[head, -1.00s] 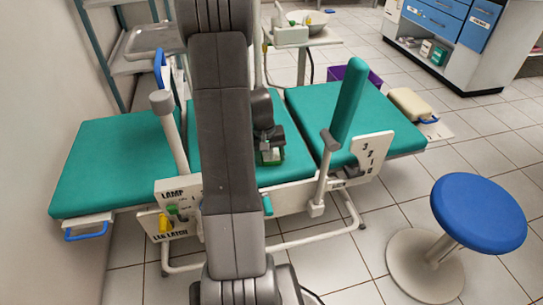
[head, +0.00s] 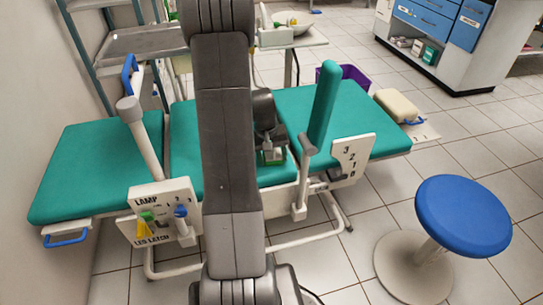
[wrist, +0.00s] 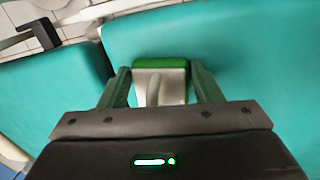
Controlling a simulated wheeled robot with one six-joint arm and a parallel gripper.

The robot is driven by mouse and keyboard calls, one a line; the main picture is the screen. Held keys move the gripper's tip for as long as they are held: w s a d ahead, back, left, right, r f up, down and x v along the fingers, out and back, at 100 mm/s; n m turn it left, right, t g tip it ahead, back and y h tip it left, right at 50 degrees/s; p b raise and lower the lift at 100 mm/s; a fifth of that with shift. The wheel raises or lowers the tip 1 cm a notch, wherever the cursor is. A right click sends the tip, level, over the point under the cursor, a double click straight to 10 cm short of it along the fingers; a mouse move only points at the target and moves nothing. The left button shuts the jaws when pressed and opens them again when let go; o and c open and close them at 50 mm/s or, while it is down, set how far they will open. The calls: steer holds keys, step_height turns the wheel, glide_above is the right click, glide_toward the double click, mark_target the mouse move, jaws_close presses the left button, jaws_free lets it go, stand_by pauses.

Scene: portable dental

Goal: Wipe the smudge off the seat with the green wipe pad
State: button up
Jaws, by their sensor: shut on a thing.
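The dental chair has teal cushions: a left one (head: 95,172), a middle seat section (head: 183,140) and a right one (head: 365,120). My gripper (head: 271,148) is over the right part of the middle section, close to the gap beside the right cushion. It is shut on the green wipe pad (head: 274,156). In the wrist view the green pad (wrist: 160,63) and its grey handle part sit between my two fingers. Teal cushion lies beneath and around it. I cannot tell whether the pad touches the seat. No smudge is visible; my arm hides part of the seat.
An upright teal armrest (head: 323,103) and a grey-topped lever (head: 308,150) stand right of my gripper. A lamp and leg latch panel (head: 163,205) is at front left. A blue stool (head: 463,215) stands right. A shelf with a tray (head: 145,40) is behind left.

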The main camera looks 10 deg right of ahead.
mark_target(274, 151)
step_height(274, 151, up, 4)
steer(key=shift+f+p, duration=0.2)
steer(key=shift+p, duration=0.85)
steer(key=shift+r+p, duration=1.7)
steer(key=shift+r, duration=0.6)
